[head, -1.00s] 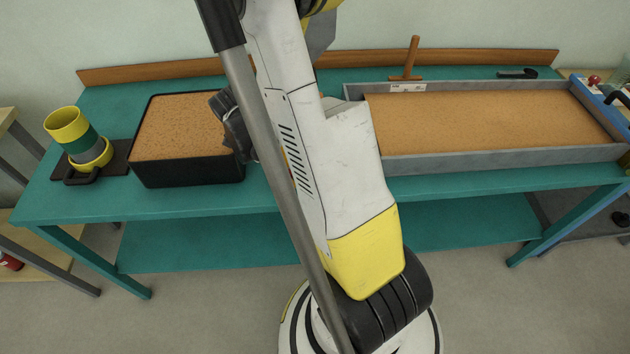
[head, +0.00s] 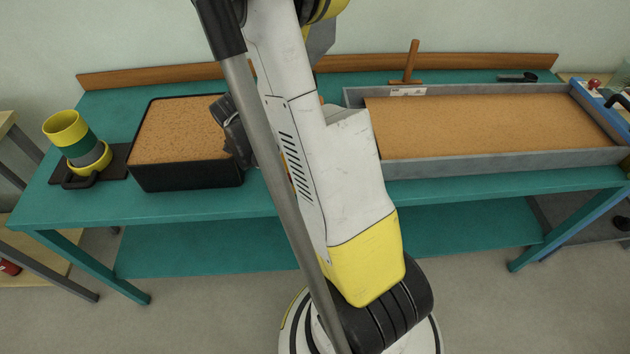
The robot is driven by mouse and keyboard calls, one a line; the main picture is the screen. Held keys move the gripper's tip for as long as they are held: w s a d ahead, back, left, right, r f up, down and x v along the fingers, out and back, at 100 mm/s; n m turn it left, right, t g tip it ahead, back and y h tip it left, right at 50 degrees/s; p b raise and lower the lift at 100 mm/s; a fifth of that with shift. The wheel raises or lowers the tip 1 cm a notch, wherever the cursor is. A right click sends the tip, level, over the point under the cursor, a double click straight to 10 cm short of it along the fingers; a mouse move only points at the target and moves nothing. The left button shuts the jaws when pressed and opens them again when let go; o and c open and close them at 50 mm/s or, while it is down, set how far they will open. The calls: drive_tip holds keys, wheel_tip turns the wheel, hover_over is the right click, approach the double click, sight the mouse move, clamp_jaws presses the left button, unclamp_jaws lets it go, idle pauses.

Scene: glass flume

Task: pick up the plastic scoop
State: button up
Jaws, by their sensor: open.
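A small dark object (head: 517,77) with a slim handle lies at the back right of the teal bench, behind the long grey tray. It looks like the plastic scoop, but it is too small to be sure. My gripper (head: 234,131) shows as dark parts at the right edge of the black tub, far to the left of that object. It is open; my own arm and a grey pole partly hide it, and I see nothing held in it. I cannot tell whether it touches the tub.
The black tub (head: 190,174) and grey tray (head: 500,160) hold tan grains. A wooden T-shaped tool (head: 411,62) stands behind the tray. A wooden ledge (head: 150,76) runs along the back.

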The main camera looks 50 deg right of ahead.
clamp_jaws()
